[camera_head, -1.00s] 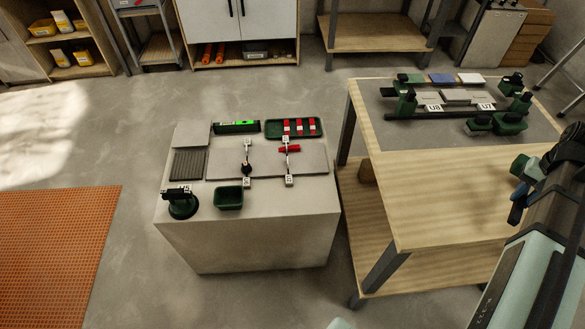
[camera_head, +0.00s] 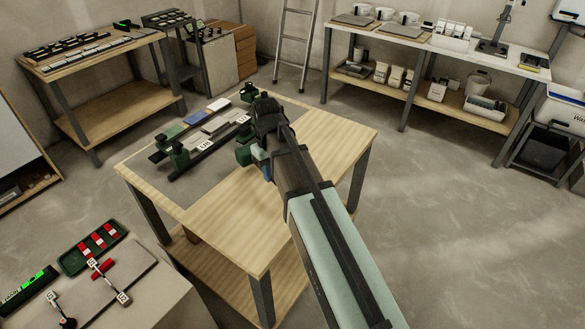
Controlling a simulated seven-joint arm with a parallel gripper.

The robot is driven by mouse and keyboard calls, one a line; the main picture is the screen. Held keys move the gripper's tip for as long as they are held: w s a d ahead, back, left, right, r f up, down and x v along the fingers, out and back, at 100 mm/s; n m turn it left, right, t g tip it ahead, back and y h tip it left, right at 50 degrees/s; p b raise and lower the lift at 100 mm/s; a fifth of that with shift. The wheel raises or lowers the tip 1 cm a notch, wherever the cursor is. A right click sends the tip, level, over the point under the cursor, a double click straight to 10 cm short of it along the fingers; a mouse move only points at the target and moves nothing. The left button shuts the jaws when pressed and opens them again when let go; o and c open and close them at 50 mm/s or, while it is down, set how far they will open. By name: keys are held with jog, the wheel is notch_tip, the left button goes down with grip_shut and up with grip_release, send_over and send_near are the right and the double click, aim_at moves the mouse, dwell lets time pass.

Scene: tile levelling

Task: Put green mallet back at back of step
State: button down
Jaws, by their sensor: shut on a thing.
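My gripper (camera_head: 264,160) is over the wooden workbench, at the end of my arm, and mostly hidden behind my own wrist. A green, rounded piece that looks like the green mallet's head (camera_head: 243,155) shows at the gripper's left side. Its handle and the grip on it are hidden, and whether it touches the bench is unclear. The pale concrete step (camera_head: 165,307) is at the lower left, cut by the frame edge. It carries a grey slab (camera_head: 125,270), a green tray (camera_head: 77,262) with red and white pieces, and a green-lit level (camera_head: 28,292).
The wooden workbench (camera_head: 230,225) carries a grey mat with a tile rack (camera_head: 210,145) and blue and white tiles close to my gripper's left. Its right and front top is bare. A gap of floor separates bench and step. Shelving (camera_head: 430,50) stands at the back right.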

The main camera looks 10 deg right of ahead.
jog(key=s+a+n, duration=0.2)
jog(key=a+n, duration=0.1)
jog(key=a, duration=0.4)
jog(key=s+a+n, duration=0.1)
jog(key=a+n, duration=0.2)
jog(key=a, duration=0.4)
jog(key=s+a+n, duration=0.2)
jog(key=a+n, duration=0.1)
jog(key=a, duration=0.4)
jog(key=shift+s+r+n, duration=0.15)
jog(key=shift+s+n, duration=0.15)
jog(key=shift+s, duration=0.05)
jog(key=s+a+f+n, duration=0.4)
jog(key=a, duration=0.6)
jog(key=s+a+f+n, duration=0.3)
jog(key=s+a, duration=0.1)
jog(key=a, duration=0.5)
jog(key=s+a+f+n, duration=0.4)
jog(key=a, duration=0.6)
jog(key=shift+n, duration=0.6)
jog(key=shift+s+d+f, duration=0.7)
jog(key=shift+d+f, duration=0.45)
jog(key=shift+f, duration=0.95)
jog(key=shift+s+d+f, duration=0.7)
jog(key=shift+d+f, duration=0.4)
jog(key=shift+f, duration=1.05)
jog(key=shift+s+d+f, duration=0.7)
jog(key=shift+d+f, duration=0.45)
jog(key=shift+f, duration=0.95)
jog(key=shift+f, duration=1.45)
